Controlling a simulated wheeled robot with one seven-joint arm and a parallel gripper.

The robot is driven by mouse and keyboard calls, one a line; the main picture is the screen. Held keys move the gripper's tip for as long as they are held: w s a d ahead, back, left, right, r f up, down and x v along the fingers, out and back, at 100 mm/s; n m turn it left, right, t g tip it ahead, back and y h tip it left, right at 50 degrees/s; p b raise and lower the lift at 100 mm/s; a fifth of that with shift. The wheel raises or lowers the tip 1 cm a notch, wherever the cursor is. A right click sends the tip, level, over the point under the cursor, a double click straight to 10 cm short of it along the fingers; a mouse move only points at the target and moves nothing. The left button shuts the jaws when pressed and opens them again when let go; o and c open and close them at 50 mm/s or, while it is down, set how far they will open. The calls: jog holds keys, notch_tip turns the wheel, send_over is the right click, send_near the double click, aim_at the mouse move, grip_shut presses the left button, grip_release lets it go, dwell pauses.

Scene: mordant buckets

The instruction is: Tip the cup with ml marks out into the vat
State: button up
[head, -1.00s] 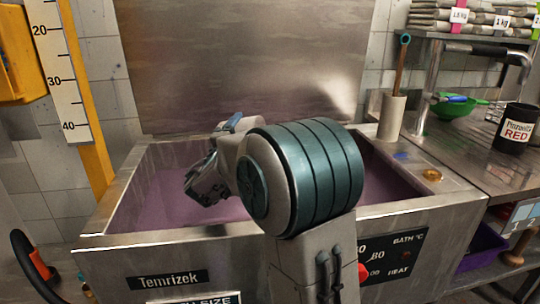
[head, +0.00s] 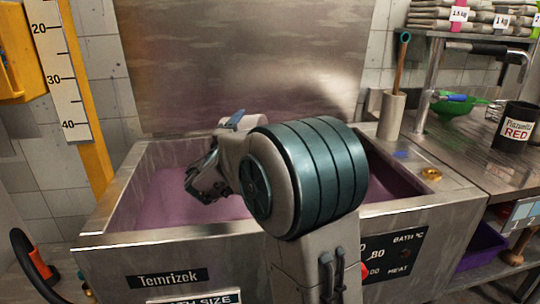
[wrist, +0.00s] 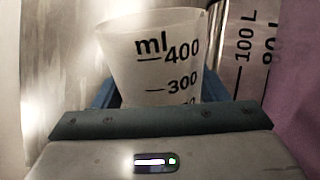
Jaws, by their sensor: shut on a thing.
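The cup with ml marks (wrist: 150,65) is a whitish, see-through beaker with black 400 and 300 lines. In the wrist view it sits between the blue fingers of my gripper (head: 196,186), which is shut on it. The vat (head: 122,196) is a steel tub with purple liquid, and my gripper is over its left part. In the wrist view the vat's litre scale (wrist: 245,50) runs sideways and the purple liquid is at the right, so the cup looks tipped to about level. The cup cannot be made out in the head view. Its contents cannot be told.
A steel panel (head: 240,60) stands behind the vat. A yellow post with a scale (head: 63,80) is at the left. On the right bench stand a holder with a stick (head: 391,115), a green bowl (head: 455,108) and a dark RED mug (head: 515,127).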

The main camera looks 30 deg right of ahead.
jog(key=shift+s+d+r+m+b, duration=0.2)
jog(key=shift+r+m+b, duration=0.3)
jog(key=shift+m+b, duration=0.8)
dwell(0.4)
